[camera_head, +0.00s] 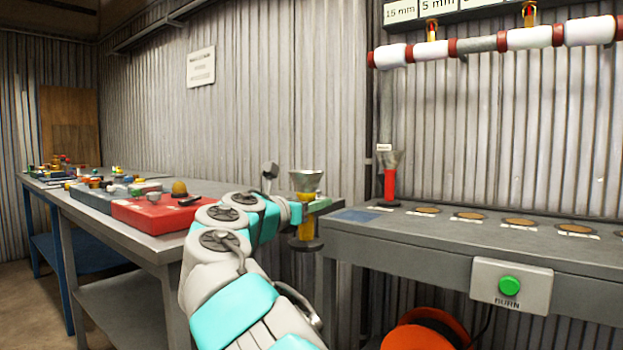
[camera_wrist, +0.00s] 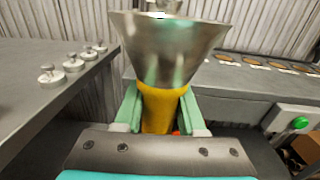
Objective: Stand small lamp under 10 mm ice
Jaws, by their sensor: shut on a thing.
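My gripper (camera_head: 309,207) is shut on a yellow lamp with a silver funnel-shaped top (camera_head: 306,181) and a dark round base. The lamp is upright, held in the air by the left end of the grey bench. In the wrist view, the fingers (camera_wrist: 160,108) grip its yellow body (camera_wrist: 158,112) below the funnel. A red lamp with a similar funnel (camera_head: 390,182) stands at the bench's back left. White ice sleeves (camera_head: 528,38) sit on the pipe above the bench. The signs above read 15 mm (camera_head: 400,12) and 5 mm (camera_head: 437,5); other signs are cut off.
The grey bench (camera_head: 450,245) has a row of round copper-coloured spots (camera_head: 519,222) and a green BURN button (camera_head: 509,286). A steel table (camera_head: 130,238) at left carries a red case (camera_head: 165,212) and several small items. An orange reel (camera_head: 420,335) lies below the bench.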

